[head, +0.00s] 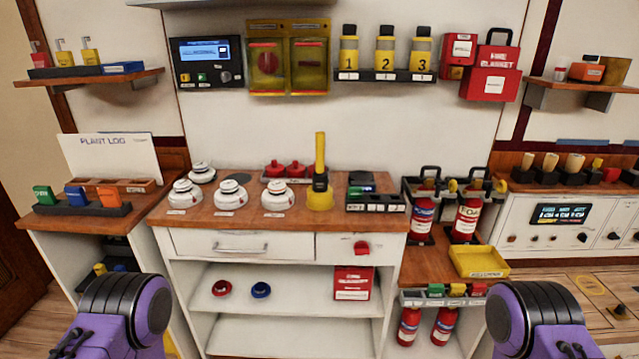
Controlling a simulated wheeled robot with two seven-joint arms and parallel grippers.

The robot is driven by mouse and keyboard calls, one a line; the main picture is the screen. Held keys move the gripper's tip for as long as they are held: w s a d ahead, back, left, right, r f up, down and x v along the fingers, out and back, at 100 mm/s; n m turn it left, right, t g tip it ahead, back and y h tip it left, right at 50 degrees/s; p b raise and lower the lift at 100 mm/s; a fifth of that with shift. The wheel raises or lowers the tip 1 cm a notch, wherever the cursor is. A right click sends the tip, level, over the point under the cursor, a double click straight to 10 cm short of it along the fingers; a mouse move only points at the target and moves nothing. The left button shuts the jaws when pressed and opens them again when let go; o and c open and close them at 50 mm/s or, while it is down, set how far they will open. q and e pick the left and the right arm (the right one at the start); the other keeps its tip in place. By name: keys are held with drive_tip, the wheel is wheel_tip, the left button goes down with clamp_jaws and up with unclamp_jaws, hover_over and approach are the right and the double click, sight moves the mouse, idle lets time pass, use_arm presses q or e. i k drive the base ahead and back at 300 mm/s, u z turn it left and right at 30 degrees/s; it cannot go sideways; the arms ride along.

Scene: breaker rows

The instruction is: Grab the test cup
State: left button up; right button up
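A yellow cup with a tall upright handle (320,190), which looks like the test cup, stands on the wooden counter (240,180), right of the white detectors. Its wide end is down, and a dark band sits between the cup and the yellow handle. Purple and black parts of my two arms show at the bottom left and bottom right. Neither gripper is in view, and nothing of mine touches the cup.
White round detectors (277,196) stand left of the cup, with red domes (296,169) behind. A dark labelled tray (375,202) is close on its right. Fire extinguishers (467,215) and a yellow tray (478,262) are further right. Yellow bottles (385,50) stand above.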

sight(320, 194)
drive_tip(key=k, duration=0.2)
drive_tip(key=z, duration=0.6)
drive_tip(key=i, duration=1.1)
drive_tip(key=u, duration=0.15)
